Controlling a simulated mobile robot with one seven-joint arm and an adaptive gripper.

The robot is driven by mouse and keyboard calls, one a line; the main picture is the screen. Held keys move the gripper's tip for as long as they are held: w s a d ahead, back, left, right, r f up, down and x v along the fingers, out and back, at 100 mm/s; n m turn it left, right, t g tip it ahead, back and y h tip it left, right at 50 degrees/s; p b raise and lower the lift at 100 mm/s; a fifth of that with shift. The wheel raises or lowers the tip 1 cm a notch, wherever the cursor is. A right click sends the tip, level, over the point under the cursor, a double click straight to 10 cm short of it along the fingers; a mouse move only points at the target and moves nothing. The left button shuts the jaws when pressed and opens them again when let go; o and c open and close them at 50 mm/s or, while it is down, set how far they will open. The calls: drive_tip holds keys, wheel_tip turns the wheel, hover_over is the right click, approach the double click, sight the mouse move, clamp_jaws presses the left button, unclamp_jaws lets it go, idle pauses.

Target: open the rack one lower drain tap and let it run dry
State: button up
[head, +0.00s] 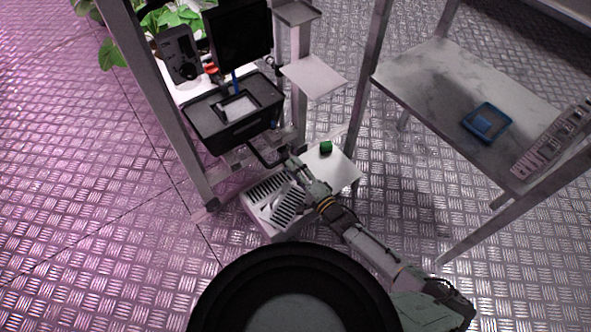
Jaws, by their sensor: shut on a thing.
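The rack (174,120) stands upper left with a black tub (230,135) on its lower part. My gripper (287,160) reaches in from the lower right, just below and right of the tub. It is shut on a small dark part at the rack's low edge, which looks like the lower drain tap. The fingers hide most of it, and its handle position is too small to tell. No running water can be made out.
A pale shelf (314,77) juts out above. Floor at left is clear.

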idle(0.4)
drive_tip(key=o, duration=1.1)
drive_tip(key=shift+o, duration=0.2)
drive_tip(key=shift+d, duration=0.1)
drive_tip(key=v, duration=1.2)
